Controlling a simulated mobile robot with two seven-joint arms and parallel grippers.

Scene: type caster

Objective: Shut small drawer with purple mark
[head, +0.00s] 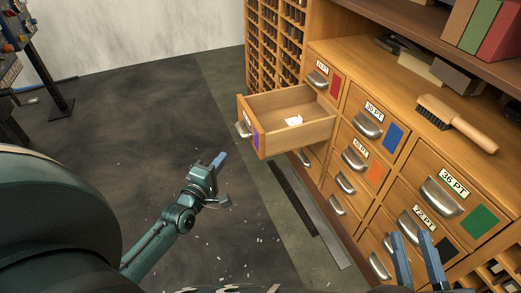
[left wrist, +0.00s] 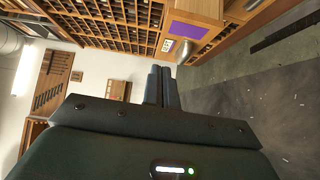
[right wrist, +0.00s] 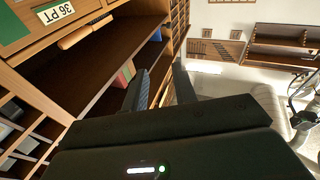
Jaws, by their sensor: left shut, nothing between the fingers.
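The small drawer with the purple mark (head: 290,143) is pulled well out of the wooden cabinet. Its purple mark (head: 256,137) and metal handle (head: 243,129) are on its front, seen edge-on in the head view. A small white scrap (head: 293,121) lies inside. The purple mark also shows in the left wrist view (left wrist: 188,31), beyond the fingers. My left gripper (head: 220,160) is shut and empty, in front of the drawer front and lower in the picture, apart from it. My right gripper (head: 415,261) is open, near the lower right drawers, with nothing visible between its fingers.
Other drawers with red (head: 335,85), blue (head: 392,136), orange (head: 375,172) and green (head: 482,219) marks are closed. A brush (head: 457,122) lies on the cabinet top. The dark floor (head: 130,125) left of the cabinet is open, with scattered white bits.

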